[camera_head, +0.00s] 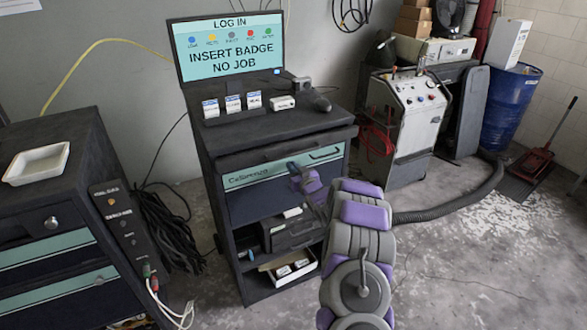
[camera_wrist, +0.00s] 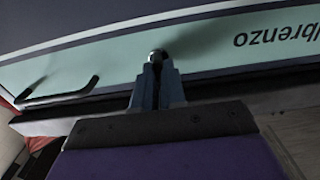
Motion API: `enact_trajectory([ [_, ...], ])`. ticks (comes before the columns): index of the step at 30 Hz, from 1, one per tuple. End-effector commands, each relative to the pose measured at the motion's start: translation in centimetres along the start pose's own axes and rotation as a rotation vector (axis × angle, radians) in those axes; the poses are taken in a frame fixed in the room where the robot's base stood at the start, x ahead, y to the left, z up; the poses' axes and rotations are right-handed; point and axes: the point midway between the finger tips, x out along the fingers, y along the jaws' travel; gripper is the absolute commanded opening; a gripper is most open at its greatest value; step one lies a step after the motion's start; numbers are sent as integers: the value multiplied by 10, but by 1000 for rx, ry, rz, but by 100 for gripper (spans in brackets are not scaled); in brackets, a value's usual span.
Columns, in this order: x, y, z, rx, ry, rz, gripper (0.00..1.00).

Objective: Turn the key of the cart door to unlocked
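The cart (camera_head: 225,200) is dark with a pale teal front band and a screen on top. In the wrist view its front band (camera_wrist: 105,60) fills much of the picture, with the brand lettering upside down. A round silver lock (camera_wrist: 157,54) sits on this band, right at my fingertips. My gripper (camera_wrist: 158,70) has its two fingers close together at the lock, apparently pinching the key, which the fingers mostly hide. In the head view my gripper (camera_head: 303,178) is at the cart's front, right of the lettering. The lock and key cannot be made out there.
A black handle (camera_head: 325,153) is on the cart front near the lock. Open shelves below hold a box (camera_head: 290,232) and a white tray (camera_head: 292,268). A second cabinet (camera_head: 50,215) stands left. A white machine (camera_head: 408,115) and blue barrel (camera_head: 508,105) stand right. Floor at lower right is mostly clear.

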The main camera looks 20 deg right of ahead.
Motion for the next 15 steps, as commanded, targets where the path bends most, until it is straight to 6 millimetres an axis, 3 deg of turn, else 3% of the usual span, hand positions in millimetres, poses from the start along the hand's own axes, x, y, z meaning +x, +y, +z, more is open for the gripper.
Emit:
enact_trajectory([
  [3, 0, 0, 0, 0, 0, 1, 0],
  [15, 0, 1, -1, 13, 0, 2, 0],
])
